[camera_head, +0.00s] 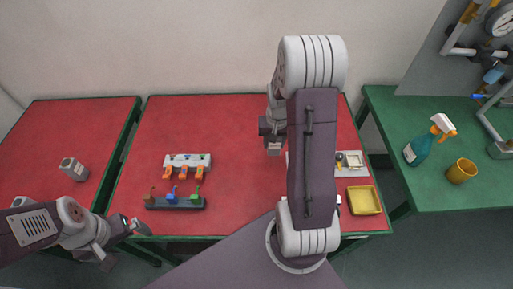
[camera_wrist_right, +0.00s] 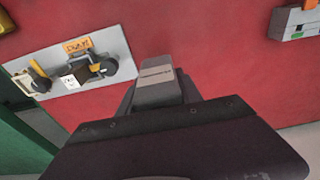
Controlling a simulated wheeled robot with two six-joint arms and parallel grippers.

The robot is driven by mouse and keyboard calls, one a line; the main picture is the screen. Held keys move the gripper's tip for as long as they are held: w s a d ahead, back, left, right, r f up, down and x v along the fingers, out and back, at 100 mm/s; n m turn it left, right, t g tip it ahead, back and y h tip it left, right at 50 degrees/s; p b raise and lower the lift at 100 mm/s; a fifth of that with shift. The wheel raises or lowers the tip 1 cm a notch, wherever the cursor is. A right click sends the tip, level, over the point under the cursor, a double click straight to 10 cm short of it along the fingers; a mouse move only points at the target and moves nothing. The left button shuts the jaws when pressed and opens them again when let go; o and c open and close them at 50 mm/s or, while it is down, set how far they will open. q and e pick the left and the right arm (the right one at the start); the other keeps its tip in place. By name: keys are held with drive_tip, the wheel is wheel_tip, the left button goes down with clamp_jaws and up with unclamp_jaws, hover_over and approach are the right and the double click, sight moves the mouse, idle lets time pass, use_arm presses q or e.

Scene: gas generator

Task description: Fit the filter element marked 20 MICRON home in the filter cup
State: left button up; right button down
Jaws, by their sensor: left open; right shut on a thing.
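My right gripper (camera_head: 272,140) hangs over the back middle of the red table and is shut on a small grey piece (camera_head: 273,150). In the right wrist view a dark grey block with a pale lettered band (camera_wrist_right: 157,80) shows at the gripper's tip. The lettering is too small to read, so I cannot tell whether it is the 20 MICRON element. My left gripper (camera_head: 138,228) is open and empty by the front left edge of the red table. I cannot make out the filter cup with certainty; my right arm hides part of the table.
A white rack (camera_head: 187,162) and a dark rack (camera_head: 175,203) hold coloured pieces. A grey panel (camera_head: 353,170) with fittings and a yellow tray (camera_head: 364,200) lie right. A grey block (camera_head: 74,169) stands left. The green table (camera_head: 450,195) has a spray bottle (camera_head: 418,150) and yellow cup (camera_head: 461,172).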

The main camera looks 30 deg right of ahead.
drive_tip(key=w+f, duration=0.1)
drive_tip(key=w+a+f, duration=0.1)
drive_tip(key=w, duration=0.1)
drive_tip(key=w+a+f, duration=0.1)
drive_tip(key=shift+w+a, duration=0.1)
drive_tip(key=shift+w, duration=0.3)
wheel_tip(320, 180, down, 4)
drive_tip(key=shift+f, duration=0.1)
drive_tip(key=shift+f, duration=0.15)
drive_tip(key=c, duration=0.8)
unclamp_jaws()
